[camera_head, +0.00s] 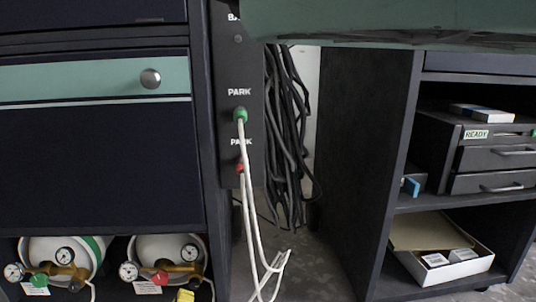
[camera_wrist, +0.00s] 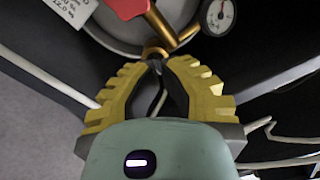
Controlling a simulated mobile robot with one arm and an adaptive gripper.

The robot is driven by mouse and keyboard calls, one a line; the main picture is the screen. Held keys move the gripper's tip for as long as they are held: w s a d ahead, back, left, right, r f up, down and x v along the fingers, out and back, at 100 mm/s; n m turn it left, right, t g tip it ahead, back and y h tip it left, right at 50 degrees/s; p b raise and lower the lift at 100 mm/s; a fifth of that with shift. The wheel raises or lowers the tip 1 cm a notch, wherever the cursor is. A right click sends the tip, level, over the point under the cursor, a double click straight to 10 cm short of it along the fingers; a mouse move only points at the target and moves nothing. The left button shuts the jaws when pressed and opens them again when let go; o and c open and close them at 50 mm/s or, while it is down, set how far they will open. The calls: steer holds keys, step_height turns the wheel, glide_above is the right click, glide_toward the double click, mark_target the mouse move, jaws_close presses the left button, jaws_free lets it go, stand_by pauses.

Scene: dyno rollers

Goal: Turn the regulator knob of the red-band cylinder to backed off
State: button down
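The cylinder with the red regulator knob (camera_head: 160,277) lies in the low bay at the bottom left of the head view; its white end (camera_head: 158,248) faces out. No red band is clearly visible on it. The red knob (camera_wrist: 128,7) also shows at the top edge of the wrist view, partly cut off, on brass fittings. My gripper (camera_wrist: 157,62) has yellow ribbed fingers whose tips come together just below a brass ring (camera_wrist: 155,51). It looks shut and holds nothing visible. The knob is above and left of the fingertips, apart from them.
A green-band cylinder with a green knob (camera_head: 39,280) lies to the left. Gauges (camera_head: 129,271) and a tag sit close to the red knob. White hoses (camera_head: 250,220) hang from the PARK panel (camera_head: 228,150). A white cable (camera_wrist: 285,138) runs beside my gripper.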

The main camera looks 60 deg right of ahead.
mark_target(194, 283)
steer(key=b+x, duration=0.2)
steer(key=x, duration=0.3)
steer(key=shift+f, duration=0.15)
